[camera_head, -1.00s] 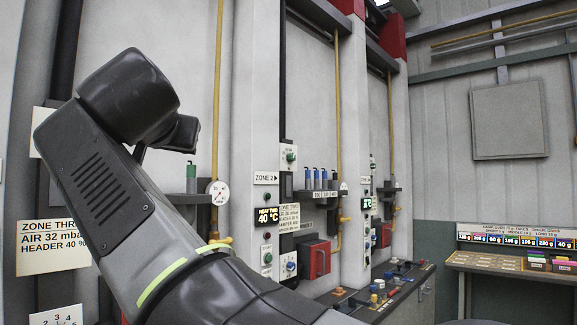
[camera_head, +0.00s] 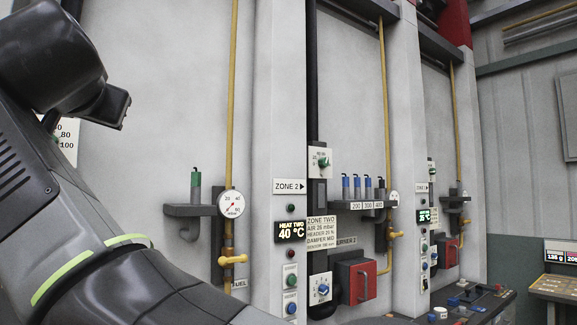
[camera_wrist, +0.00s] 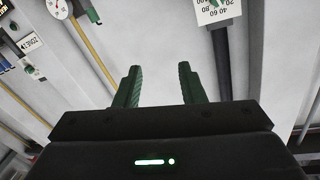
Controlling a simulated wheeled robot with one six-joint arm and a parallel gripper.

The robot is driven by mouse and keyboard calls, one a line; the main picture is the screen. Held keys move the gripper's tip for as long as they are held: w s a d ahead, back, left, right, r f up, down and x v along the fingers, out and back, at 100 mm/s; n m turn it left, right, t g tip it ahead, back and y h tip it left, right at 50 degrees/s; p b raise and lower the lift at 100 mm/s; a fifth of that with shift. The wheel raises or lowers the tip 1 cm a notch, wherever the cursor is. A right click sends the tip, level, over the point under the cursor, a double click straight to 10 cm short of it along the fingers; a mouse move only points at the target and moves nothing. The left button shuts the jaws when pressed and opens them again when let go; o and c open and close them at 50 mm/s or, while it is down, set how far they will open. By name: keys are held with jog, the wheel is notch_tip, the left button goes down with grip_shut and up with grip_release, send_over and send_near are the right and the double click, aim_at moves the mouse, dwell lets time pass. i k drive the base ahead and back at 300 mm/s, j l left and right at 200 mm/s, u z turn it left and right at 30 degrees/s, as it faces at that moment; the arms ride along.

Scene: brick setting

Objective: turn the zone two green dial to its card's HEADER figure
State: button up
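The zone two green dial (camera_head: 322,160) sits on a small white scale plate on the wall right of the ZONE 2 pillar. Its pointer is too small to read. The zone two card (camera_head: 322,232) is below it, with a HEADER line that appears to read 20 %. My gripper (camera_wrist: 156,88) is open and empty in the wrist view, with bare pale wall beyond its fingers, apart from any dial. In the head view my arm fills the left side and the fingers are not seen.
A blue dial (camera_head: 323,289) and a red switch box (camera_head: 356,283) are below the card. A shelf (camera_head: 350,204) with blue-topped cylinders juts out to the right. A gauge (camera_head: 231,204) and yellow pipe stand left of the pillar. Another scale plate (camera_wrist: 217,12) shows in the wrist view.

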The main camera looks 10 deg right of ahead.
aim_at(323, 161)
jog(key=i+l, duration=0.2)
jog(key=l, duration=0.15)
jog(key=i+l+u, duration=0.1)
jog(key=l, duration=0.25)
jog(key=i+l, duration=0.2)
jog(key=l, duration=0.15)
jog(key=i+l+u, duration=0.15)
jog(key=l, duration=0.2)
jog(key=i+l, duration=0.2)
jog(key=l, duration=0.2)
jog(key=i+l+u, duration=0.1)
jog(key=l, duration=0.3)
jog(key=i+l, duration=0.15)
jog(key=l, duration=0.25)
jog(key=i+l, duration=0.15)
jog(key=l, duration=0.25)
jog(key=i+l, duration=0.15)
jog(key=l, duration=0.25)
jog(key=i+l, duration=0.15)
jog(key=l, duration=0.25)
